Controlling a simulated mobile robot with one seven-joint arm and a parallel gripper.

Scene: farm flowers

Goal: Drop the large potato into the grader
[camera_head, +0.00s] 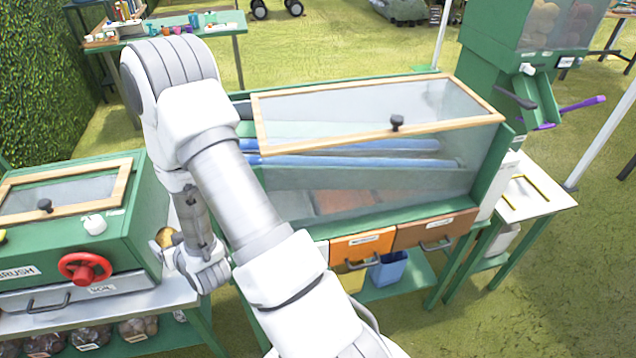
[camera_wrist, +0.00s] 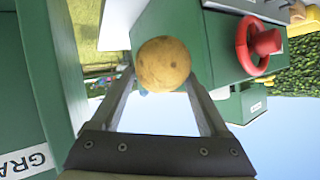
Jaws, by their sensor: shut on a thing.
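The potato (camera_wrist: 163,64) is round and yellow-brown, held between the two fingertips in the wrist view. It also shows partly in the head view (camera_head: 166,237), beside my gripper. My gripper (camera_wrist: 162,82) is shut on the potato. In the head view my gripper (camera_head: 180,243) is in the gap between the green brush machine and the grader, largely covered by my arm. The grader (camera_head: 474,172) is a green box with a clear, wood-framed lid (camera_head: 350,105), blue rollers (camera_head: 350,161) inside and drawers below. Its left end is hidden behind my arm. A green panel with part of a label fills the left of the wrist view.
The brush machine (camera_head: 130,245) with a red handwheel (camera_head: 84,268) stands at the left. Orange (camera_head: 358,247) and brown (camera_head: 437,231) drawers front the grader. A green hopper machine (camera_head: 490,50) stands at the back right. Open grass lies at the front right.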

